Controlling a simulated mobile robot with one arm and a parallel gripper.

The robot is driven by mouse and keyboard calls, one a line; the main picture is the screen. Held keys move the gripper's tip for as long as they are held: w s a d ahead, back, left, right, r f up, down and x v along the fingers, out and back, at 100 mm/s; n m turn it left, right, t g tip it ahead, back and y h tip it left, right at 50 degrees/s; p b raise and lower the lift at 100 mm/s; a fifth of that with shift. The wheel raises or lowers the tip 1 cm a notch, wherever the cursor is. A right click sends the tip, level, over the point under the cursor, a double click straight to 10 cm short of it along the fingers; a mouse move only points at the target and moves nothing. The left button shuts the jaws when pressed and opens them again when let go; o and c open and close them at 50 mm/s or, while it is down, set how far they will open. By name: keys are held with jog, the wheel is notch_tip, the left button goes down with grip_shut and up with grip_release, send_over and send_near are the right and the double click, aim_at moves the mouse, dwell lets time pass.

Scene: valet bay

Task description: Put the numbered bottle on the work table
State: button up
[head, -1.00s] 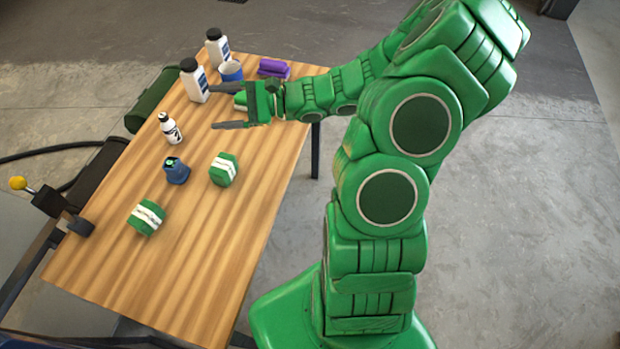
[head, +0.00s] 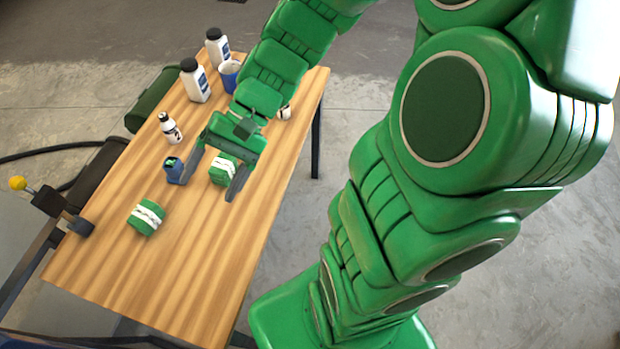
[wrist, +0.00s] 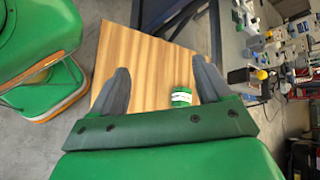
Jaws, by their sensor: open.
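The numbered bottle (head: 171,128) is small and white with a dark cap and a black number on its side. It stands upright on the wooden table (head: 200,275), near the left edge. My gripper (head: 208,188) is open over the table, nearer the front than the bottle and to its right. One finger overlaps a small blue bottle and the other a green block with a white band in the head view. I cannot tell whether they touch.
Another banded block (head: 146,217) lies in front. The table's front is clear.

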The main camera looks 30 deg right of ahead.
jog(key=s+d+r+n+t+h, duration=0.2)
jog(key=s+d+r+n+h, duration=0.1)
jog(key=s+d+h, duration=0.7)
jog(key=s+d+r, duration=0.1)
jog(key=d, duration=0.2)
jog(key=shift+n, duration=0.3)
